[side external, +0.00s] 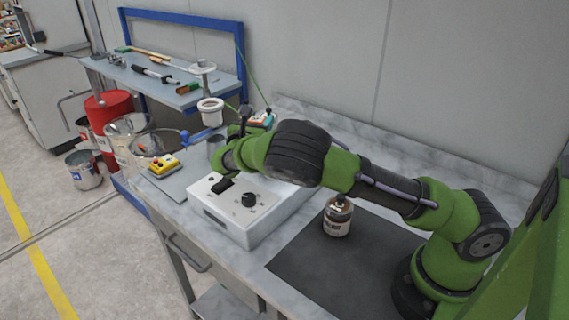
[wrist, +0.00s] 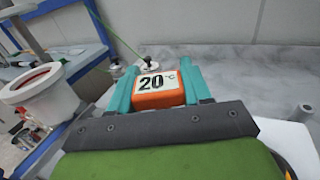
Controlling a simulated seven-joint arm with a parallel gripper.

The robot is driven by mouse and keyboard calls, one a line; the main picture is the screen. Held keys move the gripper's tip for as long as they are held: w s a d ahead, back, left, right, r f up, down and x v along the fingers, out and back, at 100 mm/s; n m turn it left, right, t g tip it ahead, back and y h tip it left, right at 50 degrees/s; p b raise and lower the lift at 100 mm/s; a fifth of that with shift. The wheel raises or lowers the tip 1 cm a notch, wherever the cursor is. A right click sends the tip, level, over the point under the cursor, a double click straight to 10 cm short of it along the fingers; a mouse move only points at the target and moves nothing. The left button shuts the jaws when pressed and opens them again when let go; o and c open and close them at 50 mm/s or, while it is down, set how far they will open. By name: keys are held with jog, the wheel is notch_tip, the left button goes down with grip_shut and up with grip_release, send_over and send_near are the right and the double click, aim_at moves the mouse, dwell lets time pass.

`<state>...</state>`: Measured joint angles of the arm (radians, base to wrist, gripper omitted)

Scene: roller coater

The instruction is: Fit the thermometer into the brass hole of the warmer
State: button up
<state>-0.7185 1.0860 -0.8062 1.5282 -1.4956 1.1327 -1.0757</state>
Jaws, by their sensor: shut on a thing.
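The thermometer (wrist: 160,99) has an orange head with a white "20 °C" display. My gripper (wrist: 156,86) is shut on this head between its teal fingers. In the side view the thermometer (side external: 258,121) shows small behind my wrist, toward the back of the bench. Its probe is hidden. The warmer (side external: 252,228) is a white box with a black knob and a black switch on top. My wrist and forearm hang over its rear part. The brass hole is hidden in both views. I cannot tell how far the thermometer is from it.
A yellow button box (side external: 164,165) lies to the left. A white cup-shaped part (wrist: 32,90) shows at left in the wrist view. A grey wall stands behind the bench.

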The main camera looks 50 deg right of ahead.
jog(key=shift+f, duration=1.35)
dwell(0.4)
jog(key=o, duration=1.1)
